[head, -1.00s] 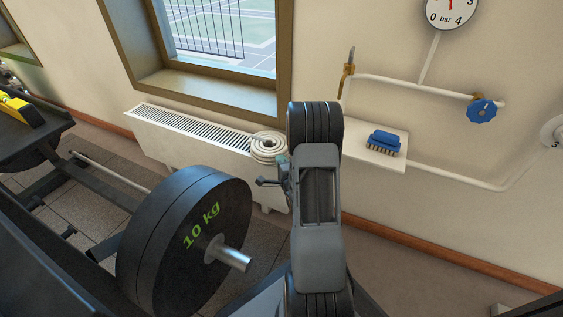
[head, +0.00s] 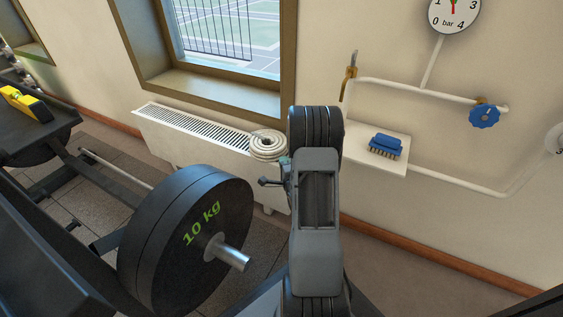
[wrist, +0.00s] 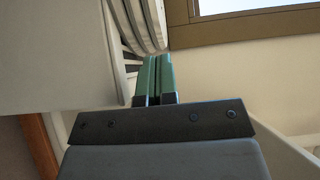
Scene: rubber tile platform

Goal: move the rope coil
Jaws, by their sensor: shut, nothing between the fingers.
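The rope coil (head: 268,145) is a white-grey coil lying on top of the white radiator (head: 200,132), near the radiator's right part and below the window. In the wrist view part of the coil (wrist: 147,24) shows at the top, just beyond the fingertips. My gripper (wrist: 154,68) has green fingers, shut together with nothing between them. Its tips point toward the coil and its right edge. I cannot tell whether they touch it. In the head view my own arm hides most of the gripper.
Pipes with a blue valve (head: 484,116) and a gauge (head: 454,12) are on the wall to the right. A 10 kg weight plate (head: 190,240) stands front left. A yellow level (head: 25,103) lies on a bench at far left.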

